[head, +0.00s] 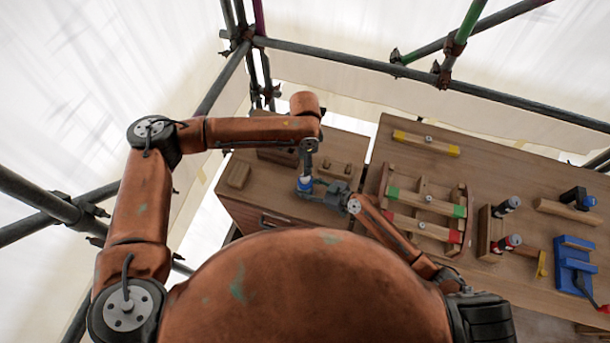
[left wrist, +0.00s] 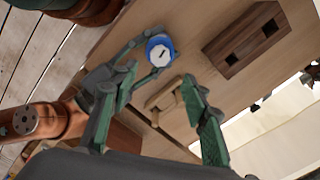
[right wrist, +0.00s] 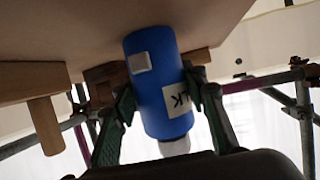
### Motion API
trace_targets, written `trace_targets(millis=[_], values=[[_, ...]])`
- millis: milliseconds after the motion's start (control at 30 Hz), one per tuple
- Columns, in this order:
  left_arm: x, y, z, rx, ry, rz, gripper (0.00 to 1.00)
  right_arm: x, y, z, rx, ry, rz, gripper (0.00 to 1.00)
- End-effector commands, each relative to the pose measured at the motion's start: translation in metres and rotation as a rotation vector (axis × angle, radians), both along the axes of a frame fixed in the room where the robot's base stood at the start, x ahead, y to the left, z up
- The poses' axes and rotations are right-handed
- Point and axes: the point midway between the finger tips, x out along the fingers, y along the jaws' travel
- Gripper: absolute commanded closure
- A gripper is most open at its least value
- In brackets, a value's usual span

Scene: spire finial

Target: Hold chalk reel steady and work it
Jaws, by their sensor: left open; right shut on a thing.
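The chalk reel (head: 304,184) is a blue cylinder over the left wooden bench, with a white end facing up. In the right wrist view the reel (right wrist: 155,95) shows a white label reading "LK" and a small white square. My right gripper (head: 322,194) is shut around the reel's body from the side. My left gripper (head: 307,158) is above the reel, pointing down. In the left wrist view its green fingers (left wrist: 160,80) are spread apart, and the reel's white end (left wrist: 160,54) shows beyond the tips. I see no contact between the left fingers and the reel.
A wooden block with two square holes (left wrist: 248,40) lies on the left bench. The right bench holds a wooden rack with green and red bars (head: 425,202), a yellow-ended bar (head: 426,143) and a blue vise (head: 574,262). Scaffold poles (head: 430,75) surround the benches.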

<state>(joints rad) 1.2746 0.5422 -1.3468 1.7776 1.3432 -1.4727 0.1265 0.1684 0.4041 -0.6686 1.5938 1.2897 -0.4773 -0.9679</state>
Motion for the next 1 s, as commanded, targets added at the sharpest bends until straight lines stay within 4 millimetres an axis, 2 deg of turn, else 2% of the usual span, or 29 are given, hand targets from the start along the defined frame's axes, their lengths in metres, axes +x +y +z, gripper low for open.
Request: trace_targets(millis=[300, 500, 700, 933, 1000], values=[[-0.001, 0.000, -0.063, 0.001, 0.001, -0.001, 0.57, 0.000, 0.000, 0.000, -0.001, 0.000, 0.000, 0.88], [-0.001, 0.000, -0.090, 0.000, 0.000, -0.002, 0.57, 0.000, 0.000, 0.000, -0.001, 0.000, 0.000, 0.88], [0.000, 0.000, -0.100, -0.001, 0.000, -0.003, 0.57, 0.000, 0.000, 0.000, -0.001, 0.000, 0.000, 0.88], [0.000, 0.000, -0.101, -0.001, 0.000, -0.003, 0.57, 0.000, 0.000, 0.000, -0.001, 0.000, 0.000, 0.88], [0.000, 0.000, -0.101, -0.001, 0.000, -0.003, 0.61, 0.000, 0.000, 0.000, -0.001, 0.000, 0.000, 0.88]])
